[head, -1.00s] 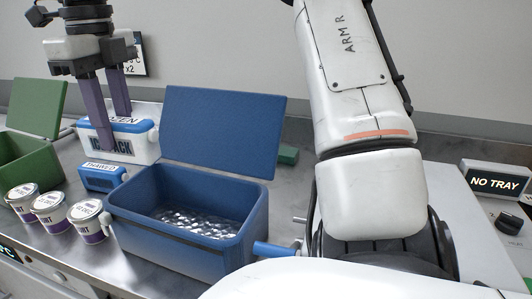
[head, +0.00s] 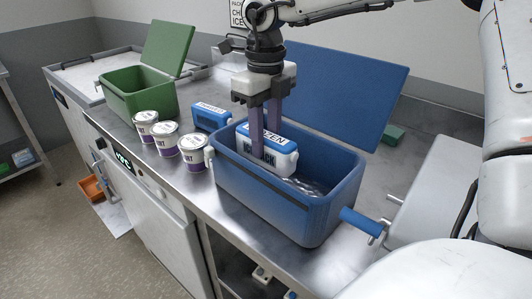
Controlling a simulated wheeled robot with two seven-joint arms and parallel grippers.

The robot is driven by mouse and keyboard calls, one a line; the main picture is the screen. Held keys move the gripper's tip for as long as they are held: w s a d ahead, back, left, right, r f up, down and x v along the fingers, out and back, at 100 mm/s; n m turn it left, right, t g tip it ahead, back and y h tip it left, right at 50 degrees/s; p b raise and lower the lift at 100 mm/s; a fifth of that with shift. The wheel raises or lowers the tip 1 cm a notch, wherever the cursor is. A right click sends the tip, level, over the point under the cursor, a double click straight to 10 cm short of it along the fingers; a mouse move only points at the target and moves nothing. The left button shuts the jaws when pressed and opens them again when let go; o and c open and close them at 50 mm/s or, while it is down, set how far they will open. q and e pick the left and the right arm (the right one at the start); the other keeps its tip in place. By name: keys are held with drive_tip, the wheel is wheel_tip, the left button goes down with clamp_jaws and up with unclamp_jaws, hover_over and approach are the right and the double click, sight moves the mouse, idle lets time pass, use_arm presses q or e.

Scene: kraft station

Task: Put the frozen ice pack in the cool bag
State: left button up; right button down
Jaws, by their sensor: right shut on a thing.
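The frozen ice pack (head: 286,160), white and blue with a FROZEN label on top, is in my right gripper (head: 267,158). The gripper's purple fingers point down and are shut on it. The pack is at the left part of the opening of the blue cool bag (head: 265,204), partly below its rim. I cannot tell whether it touches the bottom. The blue lid (head: 340,90) stands open behind. A crinkled silvery lining (head: 308,187) shows inside, right of the pack. My left gripper is not in view.
A blue pack labelled THAWED (head: 212,117) stands left of the cool bag. Several yogurt tubs (head: 167,139) line the counter's front edge. An open green box (head: 137,93) is farther left. A blue handle (head: 362,222) juts out right of the cool bag.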

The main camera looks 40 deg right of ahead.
sight(266, 154)
drive_tip(key=shift+f, duration=1.9)
drive_tip(key=shift+f+b, duration=0.25)
drive_tip(key=shift+b, duration=0.05)
drive_tip(key=c, duration=1.3)
unclamp_jaws()
drive_tip(key=shift+r, duration=0.1)
drive_tip(key=shift+c, duration=0.2)
wheel_tip(266, 154, up, 12)
drive_tip(key=shift+r+p, duration=0.15)
drive_tip(key=shift+p, duration=0.3)
